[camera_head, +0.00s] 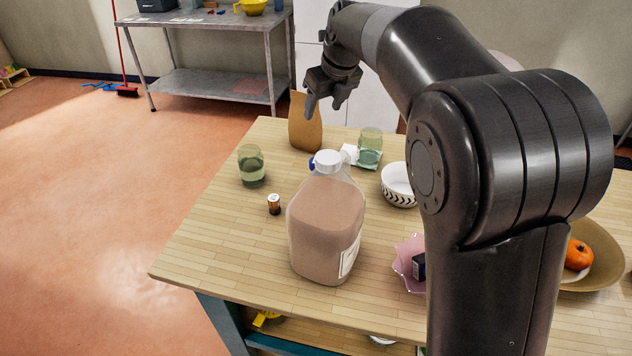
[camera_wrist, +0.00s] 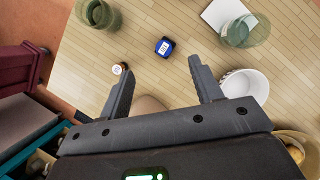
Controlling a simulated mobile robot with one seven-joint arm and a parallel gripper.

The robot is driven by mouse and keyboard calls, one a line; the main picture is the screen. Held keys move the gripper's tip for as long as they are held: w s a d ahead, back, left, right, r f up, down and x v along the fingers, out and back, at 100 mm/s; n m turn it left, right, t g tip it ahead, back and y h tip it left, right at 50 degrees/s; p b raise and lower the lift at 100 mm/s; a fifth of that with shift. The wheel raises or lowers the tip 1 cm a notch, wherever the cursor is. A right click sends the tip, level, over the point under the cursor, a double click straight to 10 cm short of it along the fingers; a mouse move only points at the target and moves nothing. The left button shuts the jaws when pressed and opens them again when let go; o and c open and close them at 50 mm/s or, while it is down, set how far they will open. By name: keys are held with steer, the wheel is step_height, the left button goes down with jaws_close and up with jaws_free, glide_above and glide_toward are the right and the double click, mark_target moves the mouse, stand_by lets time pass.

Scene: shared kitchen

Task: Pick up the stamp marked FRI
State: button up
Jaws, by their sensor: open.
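No marking FRI is readable. A blue block with a white label (camera_wrist: 165,47) lies on the table in the wrist view, beyond and between my fingertips; in the head view a bit of blue (camera_head: 312,163) shows behind the jug. A small brown item with a pale round top (camera_wrist: 119,68) is by the left fingertip in the wrist view; it stands left of the jug in the head view (camera_head: 274,204). A dark blue block (camera_head: 419,266) sits in a pink dish, partly hidden by my arm. My gripper (camera_head: 324,100) is open, empty and above the table (camera_wrist: 161,66).
A large brown-filled jug (camera_head: 325,222) stands mid-table, partly below my gripper. A paper bag (camera_head: 305,125), two green glasses (camera_head: 251,167) (camera_head: 369,147), a white bowl (camera_head: 396,183) and a pink dish (camera_head: 404,252) surround it. The table's left front is clear.

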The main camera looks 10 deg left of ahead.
steer(key=x, duration=0.4)
steer(key=s+d+f+x, duration=0.1)
steer(key=x, duration=0.4)
steer(key=s+d+x, duration=0.1)
steer(key=x, duration=0.4)
steer(key=shift+s+d+f, duration=0.1)
steer(key=shift+f, duration=0.2)
steer(key=shift+x, duration=2.75)
steer(key=shift+s, duration=0.15)
steer(key=shift+d, duration=0.1)
steer(key=shift+c, duration=0.5)
jaws_close()
